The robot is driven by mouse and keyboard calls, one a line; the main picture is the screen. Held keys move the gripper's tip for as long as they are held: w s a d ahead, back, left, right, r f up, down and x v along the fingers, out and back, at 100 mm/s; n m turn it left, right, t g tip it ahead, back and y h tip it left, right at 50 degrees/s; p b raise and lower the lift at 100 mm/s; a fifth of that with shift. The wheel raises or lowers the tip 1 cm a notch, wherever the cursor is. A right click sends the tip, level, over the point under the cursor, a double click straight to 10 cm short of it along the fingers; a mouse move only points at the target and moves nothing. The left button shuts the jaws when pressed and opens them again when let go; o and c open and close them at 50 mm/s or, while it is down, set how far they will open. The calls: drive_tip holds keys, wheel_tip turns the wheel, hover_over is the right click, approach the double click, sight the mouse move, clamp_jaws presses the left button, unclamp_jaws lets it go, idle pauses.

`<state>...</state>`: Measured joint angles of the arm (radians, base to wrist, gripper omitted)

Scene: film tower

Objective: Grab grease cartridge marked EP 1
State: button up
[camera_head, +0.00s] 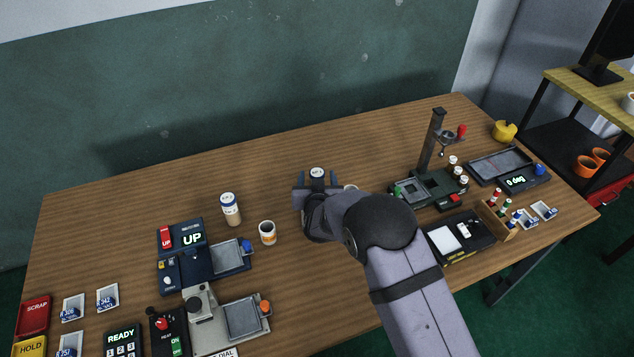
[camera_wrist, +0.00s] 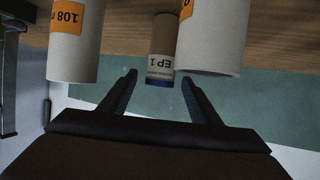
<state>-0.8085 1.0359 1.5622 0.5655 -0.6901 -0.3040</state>
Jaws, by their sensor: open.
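The cartridge marked EP 1 (camera_wrist: 162,48) has a tan body, a white label and a blue end. It shows upside down in the wrist view, ahead of my fingertips and roughly centred between them. My gripper (camera_wrist: 158,78) is open and empty. In the head view my gripper (camera_head: 317,180) is over the middle of the table, and a small round white-topped piece (camera_head: 317,172), likely this cartridge, shows between its fingers. A similar tan and white cartridge (camera_head: 230,209) stands upright to the left; its marking is not readable.
In the wrist view, white cylinders with orange labels flank the cartridge closely, left (camera_wrist: 75,45) and right (camera_wrist: 210,40). An orange-labelled white cup (camera_head: 268,233) stands left of my gripper. The back table is clear.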

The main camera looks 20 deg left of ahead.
drive_tip(key=shift+x, duration=1.15)
drive_tip(key=shift+f, duration=0.1)
drive_tip(key=c, duration=1.2)
drive_tip(key=shift+r+b, duration=0.6)
drive_tip(key=shift+r, duration=4.5)
